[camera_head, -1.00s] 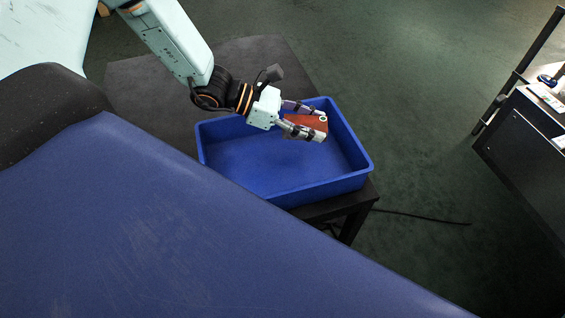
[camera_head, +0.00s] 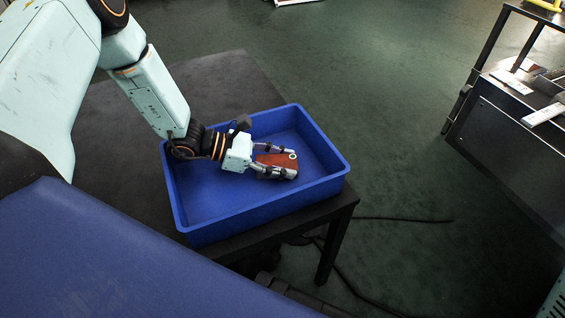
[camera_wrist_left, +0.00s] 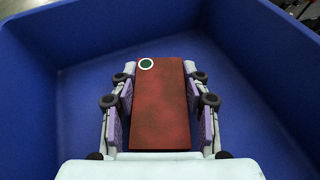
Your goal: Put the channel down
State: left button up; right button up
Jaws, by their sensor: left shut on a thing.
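The channel (camera_head: 275,164) is a reddish-brown block with a white-ringed green dot near one end. My left gripper (camera_head: 277,161) is shut on it, one finger along each long side. The left wrist view shows the channel (camera_wrist_left: 160,108) between the two fingers of the gripper (camera_wrist_left: 160,115), its dotted end pointing away from the wrist. The channel is within the outline of the blue bin (camera_head: 327,184), over its floor. I cannot tell whether its underside touches the floor. My right gripper is not in view.
The blue bin stands on a dark table (camera_head: 215,75) and its walls rise around the gripper. The rest of the bin looks empty. A dark metal frame with flat pale pieces (camera_head: 510,82) stands at the right. Cables lie on the green floor.

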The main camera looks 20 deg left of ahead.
pick_arm(q)
jog(key=shift+d+f, duration=0.1)
jog(key=o, duration=1.1)
jog(key=shift+o, duration=0.7)
jog(key=shift+r, duration=0.25)
jog(key=p+v, duration=0.5)
jog(key=v, duration=0.6)
jog(key=shift+s+a+r+p, duration=0.1)
jog(key=shift+s+a+p, duration=0.15)
jog(key=shift+a, duration=0.2)
